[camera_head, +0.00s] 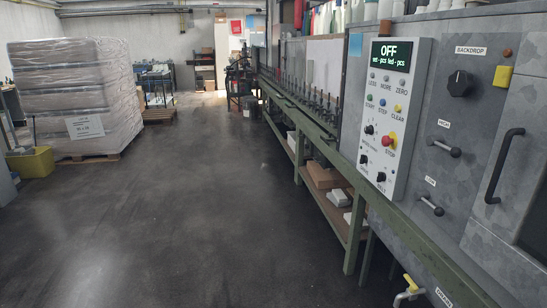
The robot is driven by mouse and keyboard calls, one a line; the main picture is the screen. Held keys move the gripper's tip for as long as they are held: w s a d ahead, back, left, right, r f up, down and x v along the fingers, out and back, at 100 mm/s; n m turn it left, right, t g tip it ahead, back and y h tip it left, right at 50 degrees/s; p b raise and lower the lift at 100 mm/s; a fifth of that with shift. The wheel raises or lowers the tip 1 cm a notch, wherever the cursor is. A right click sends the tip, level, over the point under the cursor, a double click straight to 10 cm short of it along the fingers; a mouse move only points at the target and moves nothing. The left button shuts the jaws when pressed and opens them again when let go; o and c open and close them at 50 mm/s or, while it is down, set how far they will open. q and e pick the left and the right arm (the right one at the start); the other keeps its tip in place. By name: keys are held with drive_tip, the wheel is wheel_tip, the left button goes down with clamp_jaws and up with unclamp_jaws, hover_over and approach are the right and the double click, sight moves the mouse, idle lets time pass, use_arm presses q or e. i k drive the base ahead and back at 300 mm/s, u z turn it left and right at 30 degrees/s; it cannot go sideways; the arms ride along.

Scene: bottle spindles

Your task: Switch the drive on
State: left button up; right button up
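A white control panel (401,120) is on the grey machine at the right. Under small grey buttons are a green START button (369,98), a blue STEP button (382,102) and a yellow CLEAR button (398,108). A red STOP button (390,138) stands out lower down. Black knobs sit at left and below, including an upper one (369,129), a lower left one (363,159) and one above the BELT label (381,176). Some labels are too small to read. Neither gripper is in view.
Right of the panel are a BACKDROP knob (461,83), a HIGH lever (446,148), a LOW lever (432,205) and a black handle (504,166). A green rail (410,238) runs below. A yellow-handled tap (411,284) protrudes underneath.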

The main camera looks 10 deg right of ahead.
sight(364, 158)
drive_tip(key=z, duration=0.55)
drive_tip(key=i, duration=2.2)
drive_tip(key=z, duration=1.3)
drive_tip(key=i, duration=0.25)
drive_tip(key=z, duration=0.1)
